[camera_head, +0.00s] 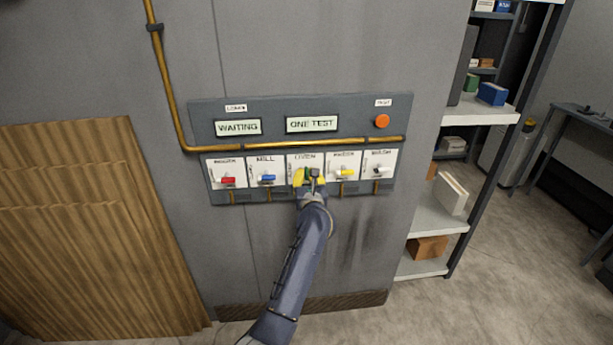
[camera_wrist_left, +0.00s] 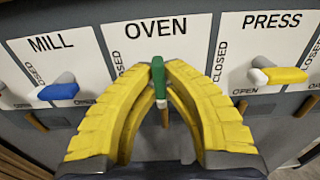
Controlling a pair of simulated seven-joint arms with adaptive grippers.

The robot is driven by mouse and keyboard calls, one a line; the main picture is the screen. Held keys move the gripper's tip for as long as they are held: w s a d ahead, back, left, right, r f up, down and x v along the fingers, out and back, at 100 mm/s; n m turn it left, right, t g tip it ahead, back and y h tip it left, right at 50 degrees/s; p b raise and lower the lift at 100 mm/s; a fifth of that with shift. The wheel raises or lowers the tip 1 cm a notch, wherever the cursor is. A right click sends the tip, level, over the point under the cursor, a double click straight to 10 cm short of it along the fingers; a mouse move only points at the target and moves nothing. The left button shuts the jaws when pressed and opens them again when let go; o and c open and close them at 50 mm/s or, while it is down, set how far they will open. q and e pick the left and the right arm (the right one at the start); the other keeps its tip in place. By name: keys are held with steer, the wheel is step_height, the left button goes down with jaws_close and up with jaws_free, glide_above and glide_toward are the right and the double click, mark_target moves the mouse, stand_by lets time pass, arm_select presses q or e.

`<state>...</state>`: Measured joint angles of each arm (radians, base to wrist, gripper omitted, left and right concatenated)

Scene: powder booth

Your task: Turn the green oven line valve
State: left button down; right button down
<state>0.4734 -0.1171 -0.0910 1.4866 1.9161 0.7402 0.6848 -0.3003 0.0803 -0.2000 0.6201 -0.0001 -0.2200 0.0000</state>
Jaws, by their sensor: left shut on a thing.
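The green oven valve handle (camera_wrist_left: 158,78) shows in the left wrist view, under the word OVEN. It runs roughly up and down in that picture, with a pale part at its lower end. My left gripper (camera_head: 307,176) is at the oven plate in the head view and mostly covers the handle there. In the left wrist view its yellow fingers close on the green handle from both sides. The white oven plate (camera_wrist_left: 137,33) carries the word CLOSED along its left side; its lower part is hidden by the fingers. My right gripper is not in view.
Above are displays reading WAITING (camera_head: 238,127) and ONE TEST (camera_head: 311,124), and an orange button (camera_head: 382,121). Shelves (camera_head: 438,215) stand right.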

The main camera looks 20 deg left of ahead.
arm_select(q)
steer(key=c, duration=1.5)
jaws_free()
steer(key=v, duration=0.7)
steer(key=shift+s+d, duration=0.1)
steer(key=shift+s, duration=0.15)
